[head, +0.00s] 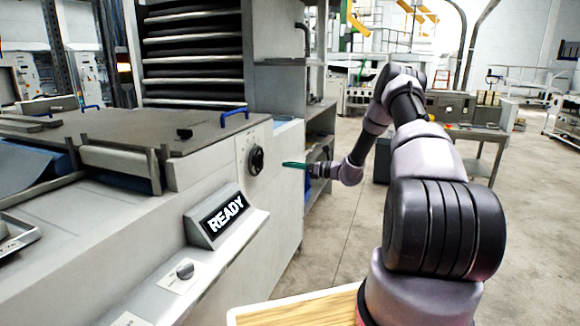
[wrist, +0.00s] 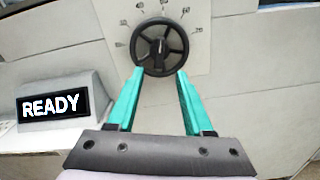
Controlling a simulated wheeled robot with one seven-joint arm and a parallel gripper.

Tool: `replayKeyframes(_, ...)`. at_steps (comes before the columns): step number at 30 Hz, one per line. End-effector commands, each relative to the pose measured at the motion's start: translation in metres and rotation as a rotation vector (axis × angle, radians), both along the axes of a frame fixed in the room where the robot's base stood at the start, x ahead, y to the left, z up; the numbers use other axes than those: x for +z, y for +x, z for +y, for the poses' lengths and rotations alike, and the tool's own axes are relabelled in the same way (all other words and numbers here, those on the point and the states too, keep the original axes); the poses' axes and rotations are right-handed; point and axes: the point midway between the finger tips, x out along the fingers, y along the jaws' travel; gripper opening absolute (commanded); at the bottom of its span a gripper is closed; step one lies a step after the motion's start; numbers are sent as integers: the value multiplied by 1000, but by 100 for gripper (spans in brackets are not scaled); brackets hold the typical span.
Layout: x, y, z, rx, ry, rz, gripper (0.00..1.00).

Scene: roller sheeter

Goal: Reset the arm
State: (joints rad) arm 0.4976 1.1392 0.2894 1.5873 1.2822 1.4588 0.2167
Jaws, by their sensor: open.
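My arm reaches in from the right in the head view, and my gripper (head: 294,165) with teal fingers points left at the machine's side. In the wrist view my gripper (wrist: 158,72) is open, with nothing between its fingers. A black round dial (head: 256,161) sits on the machine's side panel. In the wrist view the dial (wrist: 159,46) lies just beyond the two fingertips, with scale marks around its upper half. In the head view a gap shows between the fingertips and the dial.
A READY sign (head: 225,216) stands on the machine's ledge, near a small knob (head: 185,271). A tall rack (head: 195,50) and shelving (head: 318,130) stand behind. A wooden-topped surface (head: 300,311) is at the front. Open floor (head: 335,240) lies between machine and arm.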

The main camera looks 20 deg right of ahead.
Motion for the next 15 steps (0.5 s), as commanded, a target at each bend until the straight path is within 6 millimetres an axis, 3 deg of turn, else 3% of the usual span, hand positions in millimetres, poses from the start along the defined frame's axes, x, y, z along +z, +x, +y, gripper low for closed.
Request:
replayKeyframes(4, 16, -5, 9, 36, -43, -23, 51)
replayKeyframes(7, 45, -17, 25, 108, -132, -66, 51)
replayKeyframes(15, 140, -90, 76, 376, -506, -249, 51)
